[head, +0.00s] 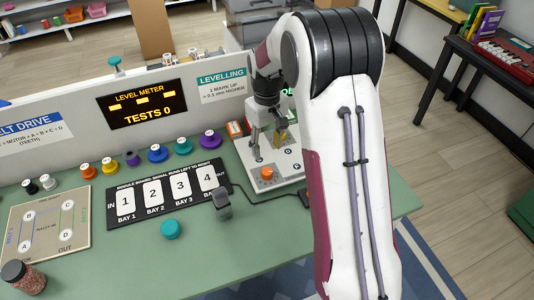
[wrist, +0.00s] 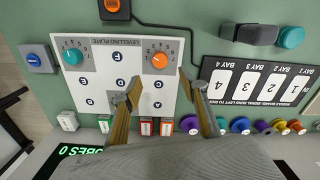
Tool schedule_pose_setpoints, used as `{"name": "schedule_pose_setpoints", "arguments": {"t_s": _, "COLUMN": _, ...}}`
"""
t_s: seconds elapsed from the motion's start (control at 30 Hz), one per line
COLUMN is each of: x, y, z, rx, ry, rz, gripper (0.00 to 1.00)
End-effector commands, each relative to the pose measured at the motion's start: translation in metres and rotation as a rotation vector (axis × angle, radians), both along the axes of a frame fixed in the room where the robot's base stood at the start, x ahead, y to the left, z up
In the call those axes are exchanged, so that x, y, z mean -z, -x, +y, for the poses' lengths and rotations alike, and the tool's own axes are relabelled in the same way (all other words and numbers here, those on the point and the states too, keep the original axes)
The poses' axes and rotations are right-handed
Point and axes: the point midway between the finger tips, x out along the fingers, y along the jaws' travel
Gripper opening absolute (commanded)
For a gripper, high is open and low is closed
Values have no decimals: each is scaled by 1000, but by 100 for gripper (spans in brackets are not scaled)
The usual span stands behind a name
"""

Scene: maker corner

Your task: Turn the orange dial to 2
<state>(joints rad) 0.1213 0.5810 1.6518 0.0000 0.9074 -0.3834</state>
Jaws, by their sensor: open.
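The orange dial (head: 267,174) sits at the near left corner of the white levelling plate (head: 289,171). In the wrist view the orange dial (wrist: 160,59) has small numbers around it; I cannot read surely which one it points to. My gripper (head: 268,146) is open and empty, pointing down over the plate, farther back than the dial in the head view. In the wrist view my gripper's fingertips (wrist: 159,77) are spread on either side, with the dial a little beyond them and not touched.
A teal dial (wrist: 75,56) is on the plate's other corner. The bay board (head: 167,194) lies left of the plate, with a grey block (head: 222,204) and a teal knob (head: 171,229) in front. Several coloured spools stand behind it. A level meter display (head: 143,104) stands at the back.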

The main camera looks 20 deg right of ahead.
Motion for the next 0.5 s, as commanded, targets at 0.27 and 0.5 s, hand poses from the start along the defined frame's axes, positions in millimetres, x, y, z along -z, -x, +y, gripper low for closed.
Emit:
{"name": "schedule_pose_setpoints", "arguments": {"t_s": 0.27, "x": -13, "y": 0, "z": 0, "rx": 0, "ry": 0, "rz": 0, "gripper": 43}}
{"name": "schedule_pose_setpoints", "arguments": {"t_s": 0.5, "x": -13, "y": 0, "z": 0, "rx": 0, "ry": 0, "rz": 0, "gripper": 43}}
